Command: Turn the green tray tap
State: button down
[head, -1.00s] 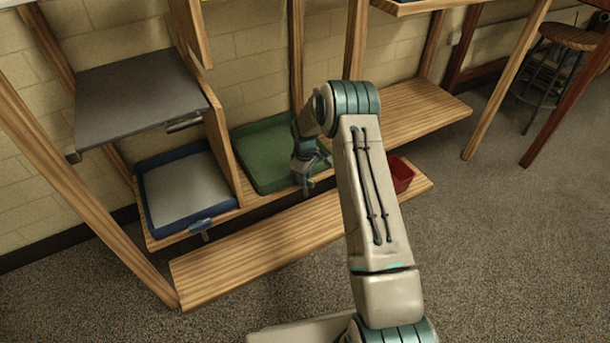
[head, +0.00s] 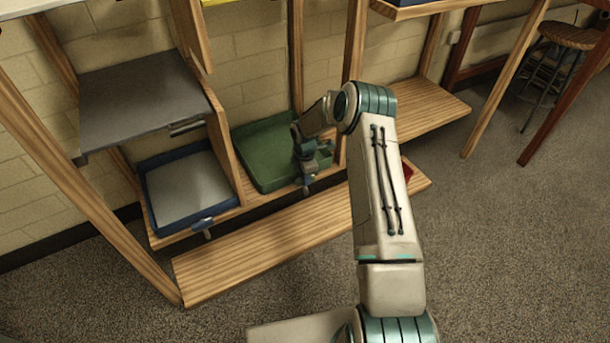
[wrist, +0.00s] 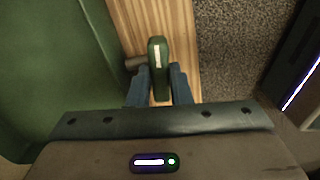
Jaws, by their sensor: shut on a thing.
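The green tray (head: 262,172) sits on a low wooden shelf, and it fills the left of the wrist view (wrist: 45,80). Its tap handle (wrist: 158,50), green with a white stripe, stands out beyond the tray's edge, with a short stub running toward the tray. My gripper (wrist: 158,84) has a blue finger on each side of the handle and is shut on it. In the head view my gripper (head: 307,187) is at the tray's front right, and my wrist hides the tap there.
A blue-rimmed tray (head: 149,207) with its own tap (head: 203,227) stands left of a wooden divider. A long wooden board (head: 260,240) runs in front. A red container (head: 409,172) is partly hidden behind my arm.

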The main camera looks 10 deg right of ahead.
jog(key=shift+n, duration=0.5)
dwell(0.3)
jog(key=c, duration=1.3)
grip_release()
notch_tip(320, 180, up, 14)
jog(key=p, duration=0.4)
jog(key=shift+d, duration=0.1)
